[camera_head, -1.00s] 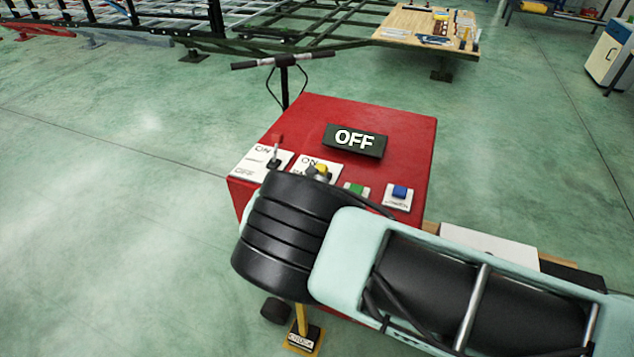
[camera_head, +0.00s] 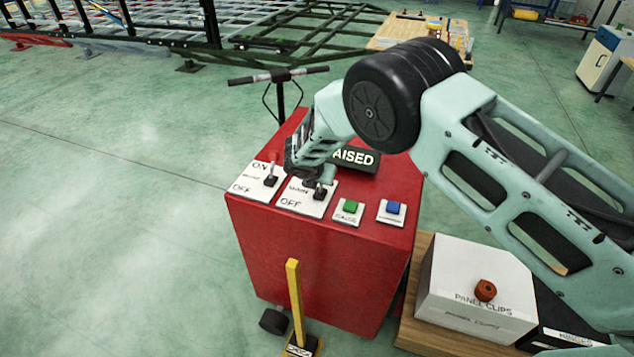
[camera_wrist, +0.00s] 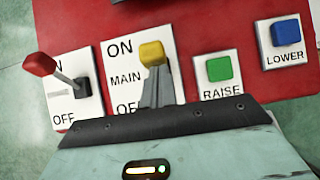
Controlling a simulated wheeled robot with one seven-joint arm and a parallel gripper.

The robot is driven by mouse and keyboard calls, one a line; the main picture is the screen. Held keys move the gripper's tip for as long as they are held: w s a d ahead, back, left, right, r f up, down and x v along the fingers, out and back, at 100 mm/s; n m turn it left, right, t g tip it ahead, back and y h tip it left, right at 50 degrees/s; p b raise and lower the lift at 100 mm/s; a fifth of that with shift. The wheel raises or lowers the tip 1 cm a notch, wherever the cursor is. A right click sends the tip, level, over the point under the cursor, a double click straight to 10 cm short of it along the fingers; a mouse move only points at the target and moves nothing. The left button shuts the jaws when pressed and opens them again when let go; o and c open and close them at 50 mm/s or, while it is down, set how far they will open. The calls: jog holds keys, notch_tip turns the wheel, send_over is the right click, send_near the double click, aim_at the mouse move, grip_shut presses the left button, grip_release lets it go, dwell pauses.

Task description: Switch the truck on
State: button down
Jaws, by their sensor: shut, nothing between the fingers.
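The red control box (camera_head: 310,255) of the truck stands in the middle of the head view. Its dark display (camera_head: 354,158) is partly hidden by my arm and shows "AISED". My gripper (camera_head: 318,187) is shut and low over the MAIN switch plate (camera_head: 290,197). In the wrist view the yellow MAIN knob (camera_wrist: 152,53) is up near the word ON, and my gripper's fingertips (camera_wrist: 158,82) are just below it, over its stem. I cannot tell whether they touch. The red-knobbed lever (camera_wrist: 40,65) stands on the plate to the left, leaning toward its ON end.
A green RAISE button (camera_wrist: 219,68) and a blue LOWER button (camera_wrist: 286,33) sit to the right. The black handlebar (camera_head: 278,75) rises behind the box. A yellow pedal (camera_head: 294,290) stands in front. A white panel clips box (camera_head: 470,275) is at the right.

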jog(key=shift+w+d+b, duration=0.2)
jog(key=shift+w+b, duration=0.3)
jog(key=shift+w, duration=0.05)
jog(key=shift+w+d+b, duration=0.15)
jog(key=shift+w+b, duration=0.3)
jog(key=shift+w, duration=0.1)
jog(key=shift+w+r, duration=0.15)
jog(key=shift+w+d+r, duration=0.2)
jog(key=shift+r, duration=0.1)
jog(key=shift+s+a+r, duration=0.15)
jog(key=shift+s+a, duration=0.05)
jog(key=shift+s, duration=0.05)
jog(key=w+r+b+v, duration=0.1)
jog(key=v, duration=1.1)
jog(key=shift+d+b, duration=0.2)
jog(key=shift+b, duration=0.2)
